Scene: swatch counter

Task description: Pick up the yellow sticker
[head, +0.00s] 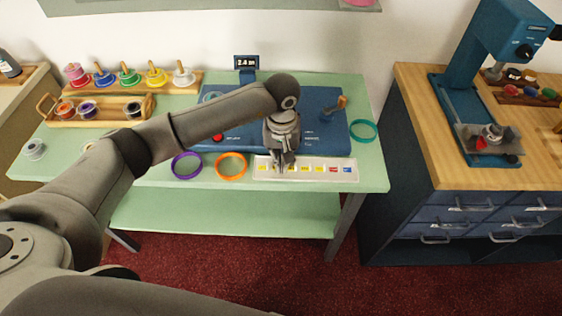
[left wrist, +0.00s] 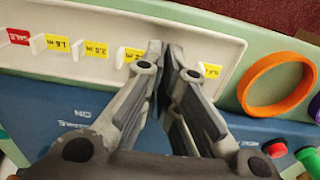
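Several yellow stickers stand in a row in a white tray (head: 355,176) at the table's front edge, with a red one (head: 333,169) and a blue one (head: 347,169) at the right end. My left gripper (head: 281,166) points down into the row. In the left wrist view, its fingertips (left wrist: 164,48) are close together at the tray, between a partly hidden yellow sticker (left wrist: 132,55) and another yellow sticker (left wrist: 211,70). The fingers cover the spot between these two, so I cannot see whether a sticker is between them. My right gripper is not in view.
An orange ring (head: 231,166) and a purple ring (head: 186,166) lie left of the tray. A blue machine base (head: 325,140) is right behind the tray. A teal ring (head: 363,131) lies at the right. Spool racks (head: 97,107) stand at the back left.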

